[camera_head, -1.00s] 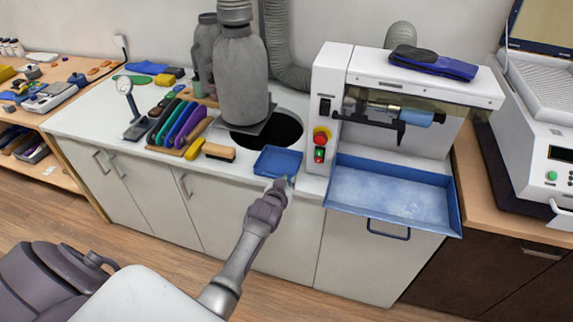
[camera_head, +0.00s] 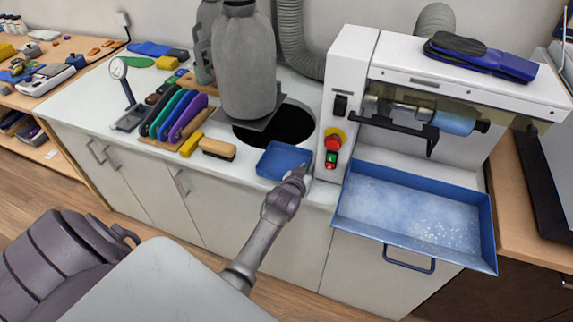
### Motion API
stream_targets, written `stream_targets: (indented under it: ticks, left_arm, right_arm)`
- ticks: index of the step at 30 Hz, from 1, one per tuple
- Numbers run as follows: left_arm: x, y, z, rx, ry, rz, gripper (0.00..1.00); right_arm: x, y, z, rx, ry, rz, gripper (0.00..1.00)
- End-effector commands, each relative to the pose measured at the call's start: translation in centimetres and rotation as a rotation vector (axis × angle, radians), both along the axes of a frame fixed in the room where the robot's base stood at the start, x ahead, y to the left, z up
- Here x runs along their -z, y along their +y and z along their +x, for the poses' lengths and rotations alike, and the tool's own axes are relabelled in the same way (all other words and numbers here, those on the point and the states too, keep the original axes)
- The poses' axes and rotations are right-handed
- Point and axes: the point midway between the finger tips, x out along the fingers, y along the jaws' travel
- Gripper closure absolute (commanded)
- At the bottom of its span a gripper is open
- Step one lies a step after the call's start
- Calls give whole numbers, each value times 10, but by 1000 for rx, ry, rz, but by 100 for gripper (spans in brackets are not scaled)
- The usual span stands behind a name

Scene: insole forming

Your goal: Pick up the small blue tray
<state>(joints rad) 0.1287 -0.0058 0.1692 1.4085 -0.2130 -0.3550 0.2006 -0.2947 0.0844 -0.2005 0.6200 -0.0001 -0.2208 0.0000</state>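The small blue tray (camera_head: 281,158) lies flat on the white counter (camera_head: 237,183) near its front edge, left of the grinding machine. My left gripper (camera_head: 300,174) is at the tray's front right corner and covers part of it. Its fingers are small and partly hidden, so I cannot tell whether they are open or shut on the rim. The tray looks empty and level. My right gripper is not in view.
A larger blue drawer tray (camera_head: 410,212) juts out from the machine (camera_head: 345,90) on the right.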

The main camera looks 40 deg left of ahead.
Motion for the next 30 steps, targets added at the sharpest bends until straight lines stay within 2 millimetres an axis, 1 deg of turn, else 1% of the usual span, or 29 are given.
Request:
stream_targets:
  ticks: [1,2,3,5,7,10,13,19,23,26,30]
  left_arm:
    - [5,-1,-3,0,11,-3,84]
    - [5,-1,-3,0,12,-3,84]
    - [5,-1,-3,0,12,-3,91]
    - [5,-1,-3,0,11,-3,100]
    - [4,-1,-2,0,10,-2,100]
    - [4,0,-2,0,9,-2,100]
    - [3,0,-2,0,7,-2,100]
    - [4,0,-2,0,10,-2,100]
    - [0,0,-2,0,9,-2,100]
    - [-9,0,-2,0,6,-1,100]
    - [-28,0,-1,0,3,1,100]
  right_arm:
    - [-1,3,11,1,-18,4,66]
    - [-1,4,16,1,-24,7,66]
    - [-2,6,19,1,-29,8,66]
    - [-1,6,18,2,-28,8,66]
    - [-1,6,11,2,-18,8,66]
    - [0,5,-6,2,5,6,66]
    - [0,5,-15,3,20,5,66]
    - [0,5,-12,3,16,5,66]
    - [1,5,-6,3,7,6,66]
    - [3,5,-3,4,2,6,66]
    - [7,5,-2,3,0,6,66]
